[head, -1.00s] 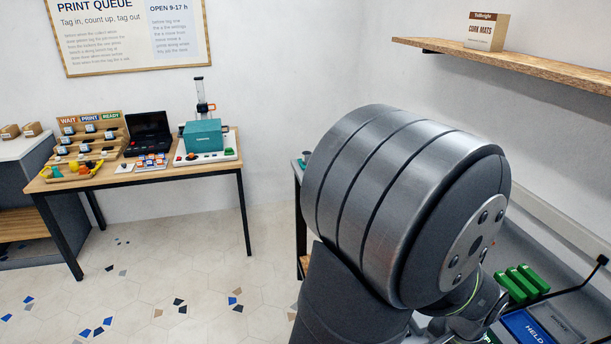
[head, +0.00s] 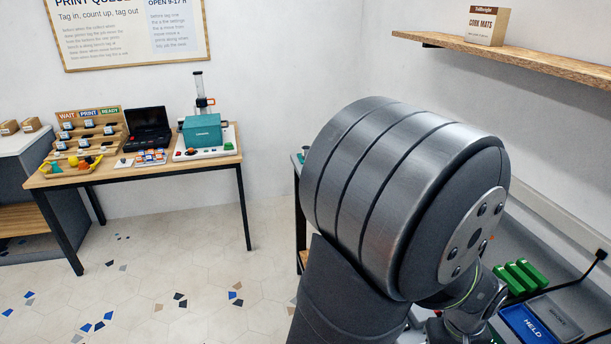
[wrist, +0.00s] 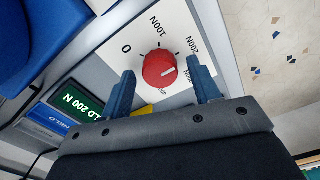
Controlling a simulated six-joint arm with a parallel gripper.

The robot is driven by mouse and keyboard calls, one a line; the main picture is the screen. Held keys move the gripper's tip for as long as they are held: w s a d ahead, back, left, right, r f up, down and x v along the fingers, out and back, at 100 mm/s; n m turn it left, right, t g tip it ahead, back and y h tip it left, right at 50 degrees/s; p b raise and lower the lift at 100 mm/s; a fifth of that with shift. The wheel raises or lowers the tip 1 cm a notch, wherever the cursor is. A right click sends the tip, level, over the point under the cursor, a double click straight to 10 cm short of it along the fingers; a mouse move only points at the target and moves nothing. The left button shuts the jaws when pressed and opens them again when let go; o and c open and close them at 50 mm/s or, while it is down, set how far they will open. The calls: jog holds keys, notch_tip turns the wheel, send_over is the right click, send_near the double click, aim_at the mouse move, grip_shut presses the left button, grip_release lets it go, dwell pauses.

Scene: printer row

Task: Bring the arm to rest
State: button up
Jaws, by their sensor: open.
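My gripper (wrist: 164,92) shows in the wrist view with its two blue fingers apart and nothing between them in contact. A red knob (wrist: 160,69) on a white dial panel (wrist: 142,30) appears beyond and between the fingertips; the panel is marked 0, 100N and 200N. Whether the fingers touch the panel I cannot tell, but the knob looks free of them. In the head view my large grey arm joint fills the right middle, and the gripper itself is hidden.
A blue HELD tray (head: 527,324) and green blocks (head: 520,278) lie on the right bench. A wooden table (head: 150,175) with a teal machine (head: 202,130) stands at left. A shelf (head: 500,57) juts out upper right. Floor between is clear.

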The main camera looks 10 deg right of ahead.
jog(key=shift+r+n, duration=0.1)
jog(key=shift+n, duration=0.2)
jog(key=shift+r, duration=1.3)
jog(key=shift+f, duration=0.1)
notch_tip(320, 180, down, 2)
jog(key=shift+f, duration=0.35)
jog(key=m, duration=0.4)
jog(key=shift+m, duration=2.6)
